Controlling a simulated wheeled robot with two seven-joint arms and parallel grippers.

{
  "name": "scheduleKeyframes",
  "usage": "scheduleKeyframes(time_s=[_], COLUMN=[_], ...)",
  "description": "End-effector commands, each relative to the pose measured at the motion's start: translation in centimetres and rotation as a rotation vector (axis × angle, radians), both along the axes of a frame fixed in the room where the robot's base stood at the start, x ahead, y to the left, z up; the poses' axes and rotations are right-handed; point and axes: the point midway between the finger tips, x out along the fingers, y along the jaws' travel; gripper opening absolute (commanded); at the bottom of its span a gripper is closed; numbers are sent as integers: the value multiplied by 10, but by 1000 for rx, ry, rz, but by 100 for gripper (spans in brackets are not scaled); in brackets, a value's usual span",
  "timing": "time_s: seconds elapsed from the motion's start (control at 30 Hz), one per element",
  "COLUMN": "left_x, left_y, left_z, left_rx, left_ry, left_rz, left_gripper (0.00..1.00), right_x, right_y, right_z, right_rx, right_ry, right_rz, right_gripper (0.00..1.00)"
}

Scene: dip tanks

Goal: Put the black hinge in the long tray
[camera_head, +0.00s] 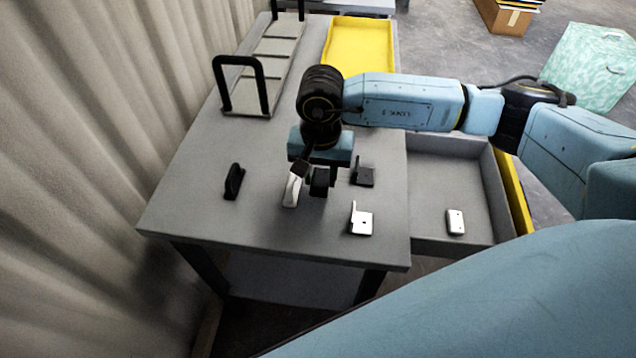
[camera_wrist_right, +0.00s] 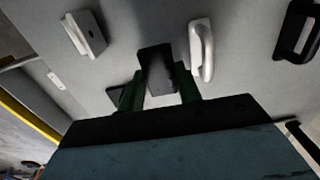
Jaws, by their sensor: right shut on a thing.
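My right gripper (camera_head: 319,180) points down over the middle of the grey table. It is shut on the black hinge (camera_head: 320,182), a dark flat piece that also shows between the green fingers in the right wrist view (camera_wrist_right: 155,68). Whether the hinge touches the table is hard to tell. A long grey tray (camera_head: 488,160) lies right of the table, with a white hinge (camera_head: 455,222) inside near its front end. My left gripper is not in view.
Close around the gripper are a white handle (camera_head: 291,191), a black bracket (camera_head: 365,178) and a white bracket (camera_head: 361,221). A black handle (camera_head: 234,181) lies further left. A rack with black handles (camera_head: 238,98) and a yellow tray (camera_head: 358,46) stand behind.

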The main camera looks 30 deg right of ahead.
Motion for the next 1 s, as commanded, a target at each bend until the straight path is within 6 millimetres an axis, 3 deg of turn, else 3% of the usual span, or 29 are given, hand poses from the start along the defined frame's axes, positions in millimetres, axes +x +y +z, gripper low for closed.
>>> scheduleKeyframes(time_s=[0.23,0.63,0.67,0.7,0.83,1.0], left_x=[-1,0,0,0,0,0], left_y=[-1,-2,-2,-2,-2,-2], left_z=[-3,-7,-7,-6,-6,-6], left_rx=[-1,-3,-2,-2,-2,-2], left_ry=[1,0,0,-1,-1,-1], left_rz=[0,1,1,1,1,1], left_gripper=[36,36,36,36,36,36], right_x=[0,0,0,0,0,0], right_y=[0,0,0,0,0,0], right_z=[-32,-36,-36,-35,-35,-35], right_rx=[0,0,0,0,0,0], right_ry=[0,-1,0,0,0,0], right_rz=[0,1,1,1,1,1], right_gripper=[0,0,35,41,56,56])
